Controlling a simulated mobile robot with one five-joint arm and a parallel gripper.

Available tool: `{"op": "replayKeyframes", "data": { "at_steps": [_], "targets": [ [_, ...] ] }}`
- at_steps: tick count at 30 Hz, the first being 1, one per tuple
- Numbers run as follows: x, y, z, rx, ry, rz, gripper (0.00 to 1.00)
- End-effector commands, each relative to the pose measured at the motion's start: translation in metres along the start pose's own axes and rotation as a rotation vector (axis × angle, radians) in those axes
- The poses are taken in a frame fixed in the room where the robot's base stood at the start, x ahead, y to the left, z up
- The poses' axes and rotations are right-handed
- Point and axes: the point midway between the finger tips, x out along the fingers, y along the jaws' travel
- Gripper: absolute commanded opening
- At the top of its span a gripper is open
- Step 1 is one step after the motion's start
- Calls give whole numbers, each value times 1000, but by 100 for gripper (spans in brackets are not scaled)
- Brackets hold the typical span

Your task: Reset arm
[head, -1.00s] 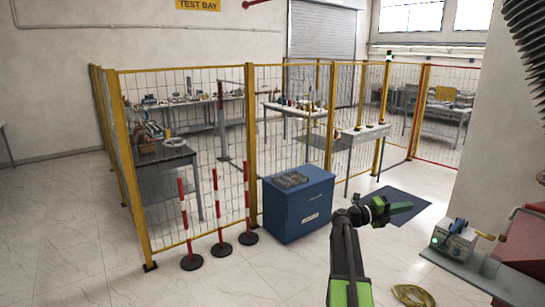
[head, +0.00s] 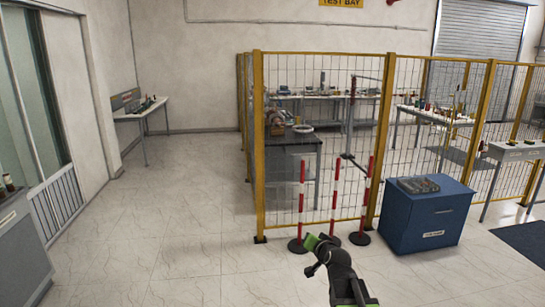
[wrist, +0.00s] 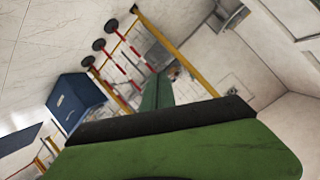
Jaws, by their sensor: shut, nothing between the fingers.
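My arm rises from the bottom of the head view, dark with green parts. My gripper (head: 312,241) is at its upper left end, in front of the striped posts and apart from them. In the wrist view my gripper (wrist: 160,112) shows as green fingers with dark pads, shut with nothing held. The fingertips are small in the head view.
A yellow-framed mesh fence (head: 258,150) encloses work tables. Red and white posts (head: 302,205) stand before it. A blue cabinet (head: 425,215) is to their right. A small table (head: 140,112) stands at the back left. The floor (head: 190,200) left of the fence is clear.

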Motion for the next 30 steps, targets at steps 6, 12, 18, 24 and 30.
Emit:
{"op": "replayKeyframes", "data": {
  "at_steps": [6,12,18,24,30],
  "targets": [
    [-78,66,151,-286,-615,243,0],
    [-159,115,198,-368,-997,436,0],
    [-179,118,208,-367,-1094,455,0],
    [-178,118,208,-367,-1091,453,0],
    [-178,118,207,-366,-1090,452,0]
  ]
}}
